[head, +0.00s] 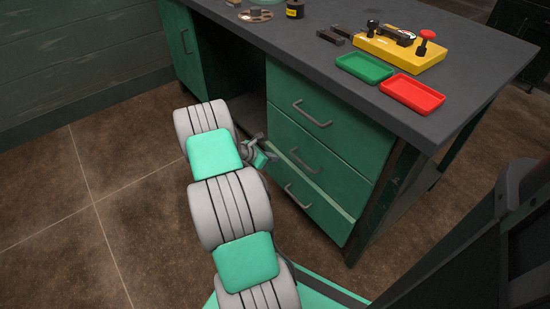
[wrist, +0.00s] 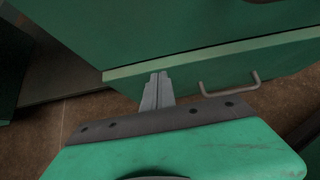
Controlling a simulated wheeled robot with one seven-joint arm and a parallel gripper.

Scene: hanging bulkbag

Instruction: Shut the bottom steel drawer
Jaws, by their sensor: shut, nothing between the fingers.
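The bottom steel drawer (head: 314,209) is the lowest of three green drawers under the desk. A pale top edge shows along it, so it stands out a little from the fronts above. In the wrist view its front (wrist: 200,75) and grey bar handle (wrist: 230,88) show. My gripper (head: 268,157) is at the left end of this drawer, left of its handle (head: 300,198). In the wrist view my gripper's fingers (wrist: 158,76) are shut and empty, overlapping the drawer front near its top edge. I cannot tell whether they touch it.
The two drawers above, with handles (head: 312,115) and (head: 305,161), look flush. The dark desktop (head: 300,50) holds a green tray (head: 364,68), a red tray (head: 411,93) and a yellow device (head: 400,50). An open knee space lies left of the drawers. The brown floor (head: 100,220) is clear at left.

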